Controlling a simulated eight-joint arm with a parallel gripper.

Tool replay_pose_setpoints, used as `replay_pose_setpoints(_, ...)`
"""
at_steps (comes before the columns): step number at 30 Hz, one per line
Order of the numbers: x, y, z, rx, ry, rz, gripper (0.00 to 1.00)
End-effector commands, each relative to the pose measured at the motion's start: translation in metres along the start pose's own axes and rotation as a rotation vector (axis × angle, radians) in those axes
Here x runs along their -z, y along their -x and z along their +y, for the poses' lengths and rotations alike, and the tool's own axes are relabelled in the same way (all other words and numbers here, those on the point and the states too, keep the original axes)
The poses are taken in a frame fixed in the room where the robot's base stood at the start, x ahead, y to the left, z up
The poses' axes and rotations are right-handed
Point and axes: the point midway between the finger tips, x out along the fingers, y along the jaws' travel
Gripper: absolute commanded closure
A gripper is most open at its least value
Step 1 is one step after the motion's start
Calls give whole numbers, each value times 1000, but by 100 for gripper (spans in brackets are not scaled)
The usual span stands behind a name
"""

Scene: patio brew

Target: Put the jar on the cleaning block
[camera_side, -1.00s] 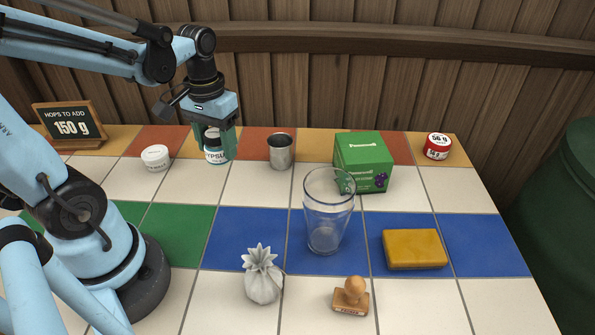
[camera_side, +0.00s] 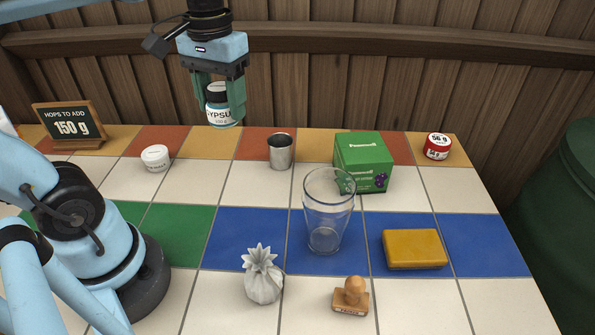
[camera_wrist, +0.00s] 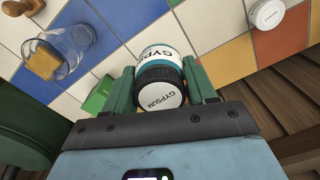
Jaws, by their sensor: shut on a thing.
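The jar (camera_side: 220,108), white and teal with a black lid and a GYPSUM label, is held upright in the air above the back of the tiled table. My gripper (camera_side: 220,100) is shut on it, one green finger on each side. In the wrist view the jar (camera_wrist: 161,70) sits between the fingers of my gripper (camera_wrist: 160,85). The cleaning block (camera_side: 414,249) is a yellow-orange slab lying flat on blue tiles at the right front, well away from the jar. It also shows in the wrist view (camera_wrist: 41,62), partly seen through the glass.
An empty tall glass (camera_side: 327,215) stands left of the block. A green box (camera_side: 363,165) and a metal cup (camera_side: 280,152) stand behind it.

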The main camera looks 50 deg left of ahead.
Motion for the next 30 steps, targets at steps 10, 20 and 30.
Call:
replay_pose_setpoints(10, 21, 14, 91, -2, -238, 1, 78)
replay_pose_setpoints(20, -3, 16, 233, -2, -558, 2, 78)
replay_pose_setpoints(30, -66, 3, 335, -1, -792, 2, 78)
